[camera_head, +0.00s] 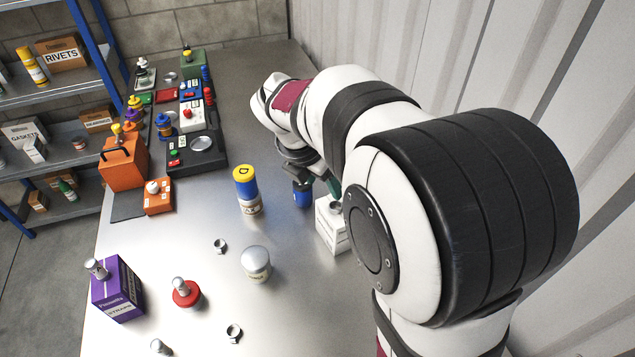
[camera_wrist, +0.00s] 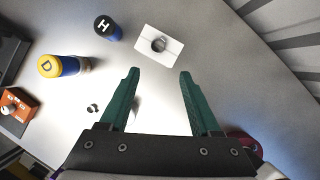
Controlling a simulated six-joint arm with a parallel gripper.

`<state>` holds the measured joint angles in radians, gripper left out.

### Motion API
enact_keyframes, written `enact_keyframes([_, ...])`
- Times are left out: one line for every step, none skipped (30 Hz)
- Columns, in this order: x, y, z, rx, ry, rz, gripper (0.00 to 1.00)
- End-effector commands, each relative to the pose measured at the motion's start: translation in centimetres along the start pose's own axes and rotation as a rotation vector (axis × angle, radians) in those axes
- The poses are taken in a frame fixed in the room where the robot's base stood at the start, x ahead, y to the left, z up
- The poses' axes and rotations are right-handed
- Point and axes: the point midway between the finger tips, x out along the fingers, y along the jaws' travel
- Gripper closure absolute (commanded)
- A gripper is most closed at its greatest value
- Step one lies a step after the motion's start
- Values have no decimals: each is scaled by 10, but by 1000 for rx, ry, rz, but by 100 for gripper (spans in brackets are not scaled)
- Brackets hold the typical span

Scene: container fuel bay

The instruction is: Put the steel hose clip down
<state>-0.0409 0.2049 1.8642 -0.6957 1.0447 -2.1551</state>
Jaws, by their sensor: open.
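A steel hose clip (camera_wrist: 158,44) rests on top of a white box (camera_wrist: 146,56). In the head view this clip (camera_head: 336,207) and the white box (camera_head: 330,229) show beside my arm, partly hidden by it. My gripper (camera_wrist: 158,72) is open, with its green fingers apart and nothing between them. In the wrist view the clip lies just beyond the fingertips, in line with the gap. Two more steel clips lie loose on the table, one at mid-table (camera_head: 220,246) and one near the front (camera_head: 234,332). The mid-table clip may be the one left of my fingers (camera_wrist: 92,108).
A blue can with a black H lid (camera_wrist: 107,27) stands near the box. A yellow-lidded D can (camera_head: 247,189), a silver-lidded jar (camera_head: 256,264), a red-based item (camera_head: 186,293) and a purple box (camera_head: 117,290) stand on the table. Orange containers (camera_head: 122,165) and equipment crowd the left edge.

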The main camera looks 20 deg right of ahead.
Motion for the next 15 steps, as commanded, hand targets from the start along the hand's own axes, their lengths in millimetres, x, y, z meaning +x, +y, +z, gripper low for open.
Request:
enact_keyframes([-8,-11,-7,119,20,-3,36])
enact_keyframes([-14,-21,-16,245,42,-10,36])
enact_keyframes([-24,-39,-31,466,81,-28,36])
enact_keyframes([-31,-54,-45,660,114,-49,36])
enact_keyframes([-38,-70,-61,868,148,-81,36])
enact_keyframes([-47,-91,-83,1145,190,-134,36])
enact_keyframes([-52,-105,-100,1345,216,-182,36])
enact_keyframes([-57,-118,-117,1537,239,-236,36])
enact_keyframes([-62,-133,-138,1773,260,-312,36])
enact_keyframes([-66,-143,-152,1932,270,-370,36])
enact_keyframes([-68,-152,-165,2073,275,-429,36])
enact_keyframes([-71,-161,-180,2232,274,-502,36])
enact_keyframes([-72,-166,-189,2328,271,-550,36])
enact_keyframes([-73,-171,-197,2405,265,-592,36])
enact_keyframes([-74,-175,-205,2483,259,-636,36])
